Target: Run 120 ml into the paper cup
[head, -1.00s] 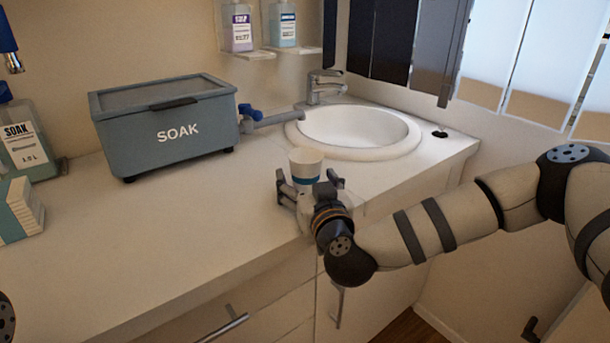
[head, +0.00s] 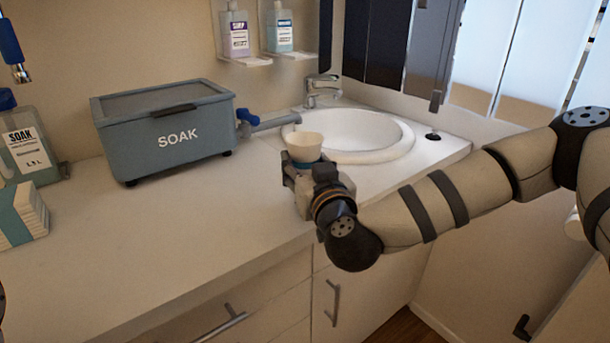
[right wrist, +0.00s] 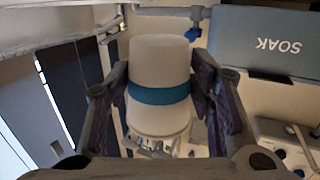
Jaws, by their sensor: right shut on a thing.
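The white paper cup (head: 304,147) with a teal band stands upright in my right gripper (head: 312,172), which is shut on it near the counter's front edge. In the right wrist view the cup (right wrist: 160,60) sits between both fingers (right wrist: 163,95). The grey SOAK tank (head: 168,138) stands to the left on the counter. Its tap has a blue handle (head: 248,117) and a grey spout (head: 278,122) whose end shows just above and behind the cup's rim. No stream shows at the spout. The level inside the cup cannot be made out. My left gripper is out of view.
A white sink basin (head: 360,133) with a chrome faucet (head: 322,88) lies behind the cup. Soap bottles sit on wall shelves. The counter (head: 160,235) before the tank is clear.

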